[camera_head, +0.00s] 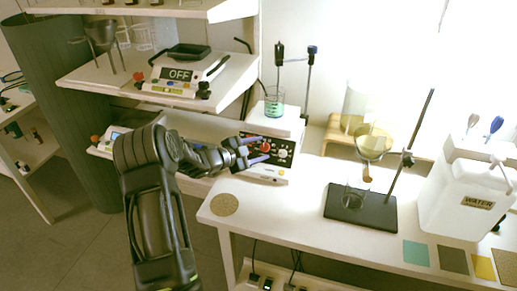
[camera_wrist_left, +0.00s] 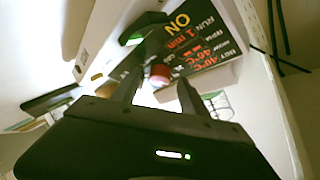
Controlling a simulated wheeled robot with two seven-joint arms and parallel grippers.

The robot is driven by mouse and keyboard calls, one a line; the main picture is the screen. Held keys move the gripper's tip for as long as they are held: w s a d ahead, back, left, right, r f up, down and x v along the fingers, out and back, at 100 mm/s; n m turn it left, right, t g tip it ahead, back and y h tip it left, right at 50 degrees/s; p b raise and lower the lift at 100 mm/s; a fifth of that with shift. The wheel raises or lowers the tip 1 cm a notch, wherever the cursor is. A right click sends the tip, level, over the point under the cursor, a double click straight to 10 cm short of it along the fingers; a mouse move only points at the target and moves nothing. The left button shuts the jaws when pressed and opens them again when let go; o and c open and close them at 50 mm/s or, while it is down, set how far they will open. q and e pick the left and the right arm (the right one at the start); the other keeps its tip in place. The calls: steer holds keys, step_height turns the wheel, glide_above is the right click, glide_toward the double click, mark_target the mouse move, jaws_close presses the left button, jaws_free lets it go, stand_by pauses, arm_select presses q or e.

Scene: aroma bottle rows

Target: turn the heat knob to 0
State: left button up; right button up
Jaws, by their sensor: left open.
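The hotplate stirrer (camera_head: 265,173) stands at the left end of the white bench, its dark front panel facing me. The panel carries a red knob (camera_head: 265,146), which also shows in the left wrist view (camera_wrist_left: 160,74). I cannot read a label naming it as the heat knob. The display (camera_wrist_left: 190,40) reads ON, RUN 1 min and 40°C. My left gripper (camera_head: 258,151) is open in front of the panel. In the left wrist view its fingers (camera_wrist_left: 157,88) lie either side of the red knob, with gaps visible; contact is not clear. My right gripper is out of view.
A beaker of teal liquid (camera_head: 274,101) stands on the hotplate. A scale reading OFF (camera_head: 180,76) sits on the shelf at left. A dark stand (camera_head: 362,208) with glassware and a white WATER container (camera_head: 465,195) stand to the right. A round cork mat (camera_head: 224,204) lies at the bench's front left.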

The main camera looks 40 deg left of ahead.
arm_select(q)
steer(key=shift+c, duration=0.5)
jaws_close()
